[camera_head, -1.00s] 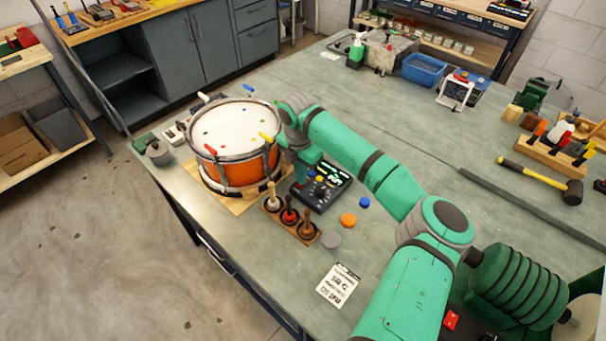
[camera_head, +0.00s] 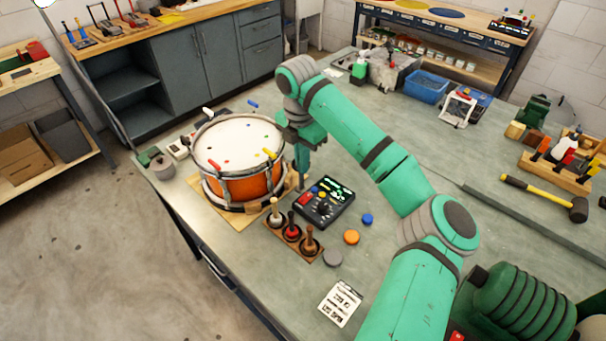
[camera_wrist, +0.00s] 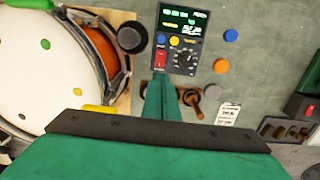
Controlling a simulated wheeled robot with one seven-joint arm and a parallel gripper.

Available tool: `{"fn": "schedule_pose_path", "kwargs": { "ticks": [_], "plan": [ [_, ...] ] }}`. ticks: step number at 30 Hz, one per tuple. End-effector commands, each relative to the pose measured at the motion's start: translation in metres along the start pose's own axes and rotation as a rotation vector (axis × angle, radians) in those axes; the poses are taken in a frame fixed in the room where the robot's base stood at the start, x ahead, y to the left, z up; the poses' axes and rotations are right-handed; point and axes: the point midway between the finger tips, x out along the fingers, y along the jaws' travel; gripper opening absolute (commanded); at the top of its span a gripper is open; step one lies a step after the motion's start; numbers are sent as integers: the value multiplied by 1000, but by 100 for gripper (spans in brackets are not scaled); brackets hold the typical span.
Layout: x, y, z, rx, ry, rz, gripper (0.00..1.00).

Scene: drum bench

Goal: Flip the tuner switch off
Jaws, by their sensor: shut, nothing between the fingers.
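The tuner (camera_head: 326,203) is a black box with a lit green display, a round dial and coloured controls, lying on the bench beside the drum. It also shows in the wrist view (camera_wrist: 184,28). A red switch (camera_wrist: 160,58) sits at its lower left corner in that view; I cannot tell which way it is tipped. My gripper (camera_head: 301,186) points down, shut and empty, at the tuner's drum-side edge. In the wrist view its fingertips (camera_wrist: 161,78) appear just below the red switch; I cannot tell whether they touch it.
The orange drum (camera_head: 240,160) stands close to the left of my gripper. A wooden holder (camera_head: 293,241) with several upright handled tools lies in front of the tuner. Orange (camera_head: 351,237), blue (camera_head: 368,219) and grey discs (camera_head: 333,258) lie to its right.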

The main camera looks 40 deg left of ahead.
Motion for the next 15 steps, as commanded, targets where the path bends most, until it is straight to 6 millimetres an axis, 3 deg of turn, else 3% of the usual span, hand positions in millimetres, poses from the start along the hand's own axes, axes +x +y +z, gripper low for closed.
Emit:
{"fn": "schedule_pose_path", "kwargs": {
  "ticks": [5, 15],
  "plan": [
    [-12, 0, 0, 0, 0, 1, 0],
    [-14, 0, 0, 0, -1, 1, 0]
  ]
}}
